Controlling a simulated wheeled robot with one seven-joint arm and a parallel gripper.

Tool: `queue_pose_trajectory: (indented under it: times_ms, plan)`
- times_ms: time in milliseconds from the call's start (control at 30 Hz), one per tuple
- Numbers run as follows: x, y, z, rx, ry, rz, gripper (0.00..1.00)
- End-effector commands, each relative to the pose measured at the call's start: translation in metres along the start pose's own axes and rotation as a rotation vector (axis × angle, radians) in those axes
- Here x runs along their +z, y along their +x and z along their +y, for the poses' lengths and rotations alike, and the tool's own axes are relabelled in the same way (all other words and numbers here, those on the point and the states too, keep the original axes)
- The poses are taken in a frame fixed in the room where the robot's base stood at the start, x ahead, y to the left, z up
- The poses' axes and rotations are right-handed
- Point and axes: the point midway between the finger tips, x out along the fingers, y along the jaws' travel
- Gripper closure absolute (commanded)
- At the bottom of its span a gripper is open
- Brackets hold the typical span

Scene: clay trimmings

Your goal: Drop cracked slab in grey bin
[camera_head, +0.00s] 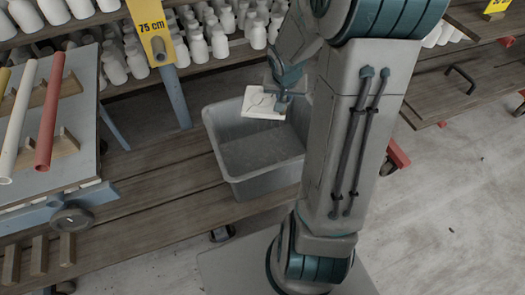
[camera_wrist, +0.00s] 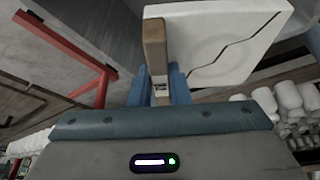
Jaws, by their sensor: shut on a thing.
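The cracked slab (camera_head: 260,103) is a white, flat, squarish piece held above the far part of the grey bin (camera_head: 225,160). A dark jagged crack line runs across the slab in the wrist view (camera_wrist: 215,35). My gripper (camera_head: 282,103) is shut on the slab's right edge in the head view.
Shelves with many white bottles (camera_head: 198,45) stand behind the bin. At left is a table (camera_head: 75,120) with red and white rolls. The bin stands on wooden planks (camera_head: 160,215).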

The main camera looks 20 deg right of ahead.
Motion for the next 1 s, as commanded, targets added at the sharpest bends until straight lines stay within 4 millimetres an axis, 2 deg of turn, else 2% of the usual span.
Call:
queue_pose_trajectory:
  times_ms: [33, 200, 567, 600, 667, 1000]
  plan:
    - [0.004, 0.011, 0.000, -0.001, 0.000, 0.001, 1.00]
    - [0.010, 0.025, 0.000, -0.001, 0.000, 0.002, 1.00]
    - [0.011, 0.027, 0.000, -0.001, 0.000, 0.002, 1.00]
    - [0.011, 0.027, 0.000, -0.001, 0.000, 0.002, 0.73]
    - [0.011, 0.027, 0.000, -0.001, 0.000, 0.002, 0.58]
    - [0.011, 0.023, 0.000, 0.000, 0.000, 0.001, 0.58]
